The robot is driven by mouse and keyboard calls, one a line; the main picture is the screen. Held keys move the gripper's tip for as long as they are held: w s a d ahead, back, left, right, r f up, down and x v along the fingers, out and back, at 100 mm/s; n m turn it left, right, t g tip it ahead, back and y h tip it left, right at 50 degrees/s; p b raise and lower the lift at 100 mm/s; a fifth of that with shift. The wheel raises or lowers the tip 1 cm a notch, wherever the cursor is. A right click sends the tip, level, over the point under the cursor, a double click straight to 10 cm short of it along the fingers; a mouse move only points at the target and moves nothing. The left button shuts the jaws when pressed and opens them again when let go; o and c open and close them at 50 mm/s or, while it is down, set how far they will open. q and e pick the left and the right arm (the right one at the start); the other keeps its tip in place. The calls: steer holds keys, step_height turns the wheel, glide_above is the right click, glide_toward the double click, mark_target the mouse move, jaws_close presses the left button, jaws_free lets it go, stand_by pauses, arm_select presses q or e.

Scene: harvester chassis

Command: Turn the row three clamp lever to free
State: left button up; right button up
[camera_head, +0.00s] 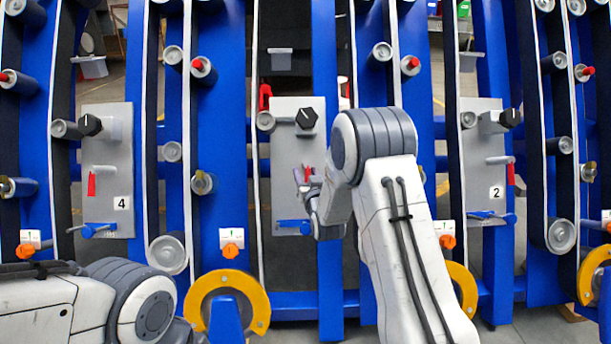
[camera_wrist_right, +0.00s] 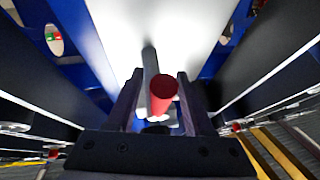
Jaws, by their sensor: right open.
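The middle grey panel (camera_head: 285,135) stands between the panels marked 4 and 2; its number is hidden behind my right arm. A red-ended lever (camera_head: 307,173) shows on it, partly covered by my right gripper (camera_head: 306,188). In the right wrist view the lever's round red end (camera_wrist_right: 163,88) lies between the two open fingers of my right gripper (camera_wrist_right: 159,82), with a grey shaft running behind it toward the panel. I cannot tell if a finger touches it. My left arm shows at lower left, but its gripper is out of view.
The middle panel also carries a black knob (camera_head: 306,118) above and a blue handle (camera_head: 292,223) below. Panel 4 (camera_head: 108,160) and panel 2 (camera_head: 482,150) have similar fittings. Blue uprights (camera_head: 325,60), rollers and yellow rings (camera_head: 193,305) stand close around.

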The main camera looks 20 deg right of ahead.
jaws_close()
stand_by(1.3)
